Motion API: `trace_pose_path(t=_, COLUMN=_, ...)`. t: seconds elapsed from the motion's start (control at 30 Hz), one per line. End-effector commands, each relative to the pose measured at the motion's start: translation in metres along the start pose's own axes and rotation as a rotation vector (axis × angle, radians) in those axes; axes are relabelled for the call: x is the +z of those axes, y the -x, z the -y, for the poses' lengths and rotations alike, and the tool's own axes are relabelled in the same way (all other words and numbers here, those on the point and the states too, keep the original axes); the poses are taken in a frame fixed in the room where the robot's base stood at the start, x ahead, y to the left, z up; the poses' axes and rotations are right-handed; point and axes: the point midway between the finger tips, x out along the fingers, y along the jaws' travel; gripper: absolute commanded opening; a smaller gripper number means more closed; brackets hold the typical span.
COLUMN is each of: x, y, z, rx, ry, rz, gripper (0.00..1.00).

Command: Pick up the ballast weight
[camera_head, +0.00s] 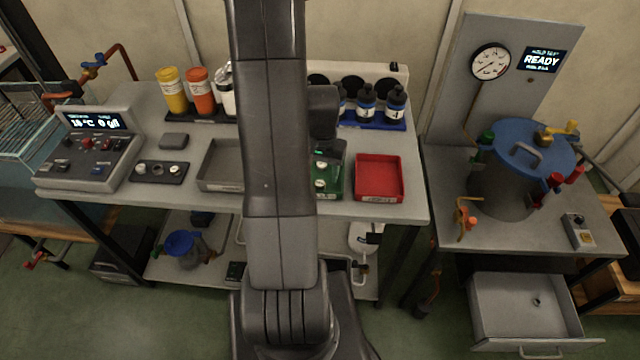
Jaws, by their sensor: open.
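No object is clearly marked as the ballast weight. A small dark grey block (174,141) lies on the bench right of the control console, and it may be the weight. Small round metal pieces sit in a dark holder (147,178) in front of it. My arm rises through the middle of the picture and hides part of the bench. My gripper (328,158) is over the green tray (333,190), right of the arm and well away from the grey block. It is open; its fingertips are hard to make out. Small round pale pieces show in the green tray.
A grey tray (218,184) and a red tray (379,198) flank the green one. Bottles stand behind, including a yellow bottle (173,90). A blue-lidded cylinder (506,190) stands on the right table. Below it an open drawer (500,318) holds a small ring (537,301).

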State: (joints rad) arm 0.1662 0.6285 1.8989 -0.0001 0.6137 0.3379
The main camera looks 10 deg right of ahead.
Motion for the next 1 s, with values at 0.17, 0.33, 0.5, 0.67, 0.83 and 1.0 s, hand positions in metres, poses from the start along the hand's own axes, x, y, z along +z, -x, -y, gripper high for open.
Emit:
trace_pose_path(t=0.17, x=-0.004, y=-0.018, z=0.005, rx=0.001, ry=0.0, rz=0.004, gripper=0.54)
trace_pose_path(t=0.33, x=-0.005, y=-0.037, z=0.006, rx=0.001, ry=0.0, rz=0.004, gripper=0.54)
trace_pose_path(t=0.5, x=-0.005, y=-0.045, z=0.006, rx=0.0, ry=0.0, rz=0.001, gripper=0.54)
trace_pose_path(t=0.67, x=-0.005, y=-0.046, z=0.006, rx=0.0, ry=0.0, rz=0.0, gripper=0.54)
trace_pose_path(t=0.83, x=-0.005, y=-0.046, z=0.006, rx=0.0, ry=0.0, rz=0.0, gripper=0.36)
trace_pose_path(t=1.0, x=-0.005, y=-0.046, z=0.006, rx=0.0, ry=0.0, rz=0.0, gripper=0.04)
